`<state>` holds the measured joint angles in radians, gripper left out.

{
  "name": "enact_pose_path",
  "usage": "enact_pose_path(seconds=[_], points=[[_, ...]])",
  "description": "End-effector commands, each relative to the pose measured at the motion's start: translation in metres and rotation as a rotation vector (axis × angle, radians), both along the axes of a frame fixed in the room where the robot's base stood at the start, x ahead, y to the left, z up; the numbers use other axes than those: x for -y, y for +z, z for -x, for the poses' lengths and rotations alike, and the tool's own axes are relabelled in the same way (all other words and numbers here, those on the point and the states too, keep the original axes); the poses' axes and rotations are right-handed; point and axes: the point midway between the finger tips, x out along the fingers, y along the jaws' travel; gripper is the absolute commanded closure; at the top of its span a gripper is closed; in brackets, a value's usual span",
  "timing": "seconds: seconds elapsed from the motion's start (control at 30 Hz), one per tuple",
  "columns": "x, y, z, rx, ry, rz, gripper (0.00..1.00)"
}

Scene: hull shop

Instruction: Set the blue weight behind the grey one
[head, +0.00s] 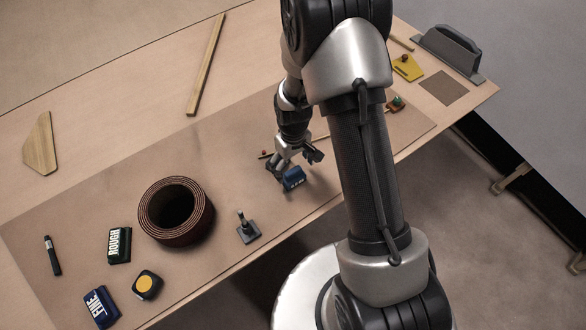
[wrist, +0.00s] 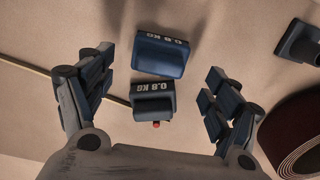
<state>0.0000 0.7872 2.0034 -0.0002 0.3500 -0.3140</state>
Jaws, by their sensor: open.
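The blue weight (wrist: 162,57), marked 0.8 KG, lies on the brown mat. It also shows in the head view (head: 293,178), beside my gripper's tips. The grey weight (wrist: 152,97), also marked 0.8 KG, is close beside it, nearer my palm in the wrist view. In the head view the grey weight is largely hidden by my gripper. My gripper (head: 297,161) is open and empty above the two weights. In the wrist view its fingers (wrist: 160,65) stand to the left and right of them; no contact is visible.
A small red knob (wrist: 155,124) and a thin wooden rod (wrist: 35,72) are beside the grey weight. A rolled brown strip (head: 176,211) and a dark grey stand (head: 248,229) are left of the weights. The table's front edge is close.

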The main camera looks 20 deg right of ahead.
Motion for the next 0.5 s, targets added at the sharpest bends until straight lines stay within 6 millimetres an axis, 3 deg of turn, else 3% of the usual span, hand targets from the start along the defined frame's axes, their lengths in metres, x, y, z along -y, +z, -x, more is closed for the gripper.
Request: enact_pose_path(seconds=[0.03, 0.2, 0.5], points=[[0.000, 0.016, -0.001, 0.003, 0.000, 0.000, 0.18], [0.000, 0.049, -0.001, 0.003, 0.000, 0.000, 0.18], [0.000, 0.084, 0.000, 0.010, -0.006, 0.000, 0.18]])
